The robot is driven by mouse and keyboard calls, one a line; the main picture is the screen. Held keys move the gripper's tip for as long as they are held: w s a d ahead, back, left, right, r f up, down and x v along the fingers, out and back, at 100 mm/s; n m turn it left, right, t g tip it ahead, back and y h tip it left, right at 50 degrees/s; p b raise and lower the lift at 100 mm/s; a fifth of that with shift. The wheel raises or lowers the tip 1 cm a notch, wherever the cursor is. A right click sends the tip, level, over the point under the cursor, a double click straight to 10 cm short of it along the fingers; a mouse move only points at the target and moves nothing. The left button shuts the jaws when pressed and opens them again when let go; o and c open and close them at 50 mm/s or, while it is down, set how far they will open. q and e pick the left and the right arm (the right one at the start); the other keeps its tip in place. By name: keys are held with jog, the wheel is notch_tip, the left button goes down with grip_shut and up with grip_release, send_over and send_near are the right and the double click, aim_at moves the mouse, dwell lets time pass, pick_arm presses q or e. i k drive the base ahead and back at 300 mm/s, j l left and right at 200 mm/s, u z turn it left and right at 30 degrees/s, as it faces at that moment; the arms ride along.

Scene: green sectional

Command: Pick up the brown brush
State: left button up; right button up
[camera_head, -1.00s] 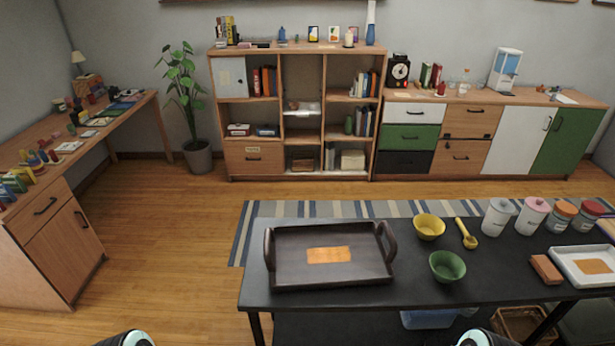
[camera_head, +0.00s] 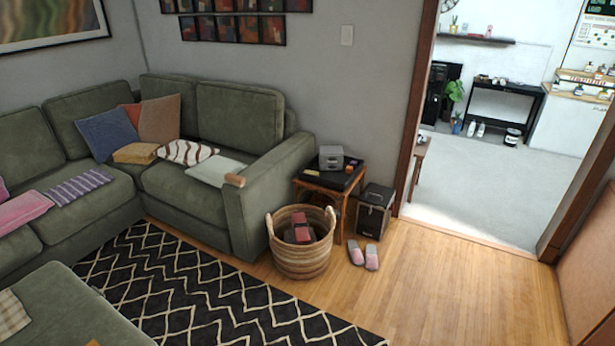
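I cannot clearly identify a brown brush in this view. A small light-brown object (camera_head: 235,180) lies on the front of the right armrest of the green sectional (camera_head: 240,207). It is too small to tell whether it is a brush. Neither of my grippers shows in the head view now.
A woven basket (camera_head: 302,262) with a dark red item inside stands on the wooden floor (camera_head: 420,290). Beside it are a small side table (camera_head: 325,188), a black box (camera_head: 374,212) and pink slippers (camera_head: 364,257). A patterned rug (camera_head: 215,300) lies in front. A doorway opens at right.

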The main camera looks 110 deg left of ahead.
aim_at(233, 179)
jog(key=u, duration=4.35)
